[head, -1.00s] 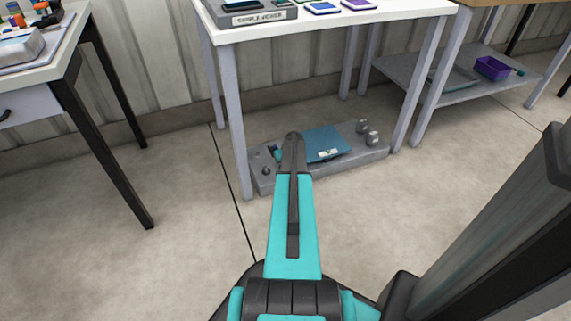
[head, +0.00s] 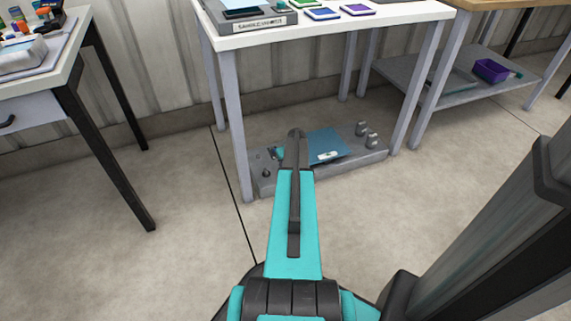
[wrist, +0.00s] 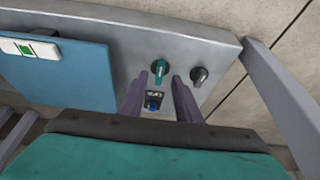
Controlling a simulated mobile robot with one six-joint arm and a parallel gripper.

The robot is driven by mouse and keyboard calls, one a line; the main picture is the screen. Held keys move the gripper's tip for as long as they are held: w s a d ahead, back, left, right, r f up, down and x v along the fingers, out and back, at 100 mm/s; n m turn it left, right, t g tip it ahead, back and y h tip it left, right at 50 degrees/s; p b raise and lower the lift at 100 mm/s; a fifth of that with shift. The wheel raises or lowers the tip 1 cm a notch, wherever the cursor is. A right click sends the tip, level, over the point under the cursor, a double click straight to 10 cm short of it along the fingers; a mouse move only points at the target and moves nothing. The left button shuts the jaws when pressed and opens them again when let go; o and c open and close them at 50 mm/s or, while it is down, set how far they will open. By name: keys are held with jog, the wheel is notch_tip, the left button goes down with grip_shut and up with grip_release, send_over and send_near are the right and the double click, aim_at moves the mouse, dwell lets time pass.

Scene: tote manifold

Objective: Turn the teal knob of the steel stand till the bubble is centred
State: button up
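The steel stand (head: 350,168) is a grey base on the floor under the white table. It bears a blue plate (wrist: 70,75) with a small white vial (wrist: 27,48) that has a green window; the bubble's place in it is too small to tell. The teal knob (wrist: 159,72) sits on the stand's grey top, beside the plate. My gripper (wrist: 160,80) is open in the wrist view, its two fingers apart on either side of the near end of the knob, and I cannot tell if they touch it. In the head view my arm hides part of the stand and the fingers are unclear.
A dark grey knob (wrist: 200,75) is close right of the teal one. A small blue part (wrist: 153,102) shows between the fingers. The white table (head: 330,28) stands over the stand, with a leg (head: 237,130) near my arm. The floor in front is clear.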

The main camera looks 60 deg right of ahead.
jog(key=p+v, duration=0.2)
jog(key=v, duration=0.6)
jog(key=shift+r, duration=0.2)
dwell(0.7)
jog(key=w+a+r+n+g+y+p, duration=0.2)
jog(key=a+p, duration=0.5)
jog(key=a, duration=1.2)
jog(key=w+a+n+g+y+p, duration=0.15)
jog(key=w+a+p, duration=0.45)
jog(key=a, duration=1.3)
jog(key=s+a+r+n+g+p, duration=0.15)
jog(key=s+a+p, duration=0.25)
jog(key=a, duration=0.4)
jog(key=s+a+r+g+p, duration=0.1)
jog(key=s+a+r+p, duration=0.3)
jog(key=a, duration=0.4)
jog(key=s+a+r+n+g+p, duration=0.2)
jog(key=s+a+r+p, duration=0.4)
jog(key=s+a, duration=0.5)
jog(key=s+g+h+p, duration=0.1)
jog(key=s+p, duration=0.1)
jog(key=shift+s+r+p, duration=0.15)
jog(key=shift+s+p, duration=0.2)
jog(key=shift+p, duration=0.05)
jog(key=shift+d, duration=0.15)
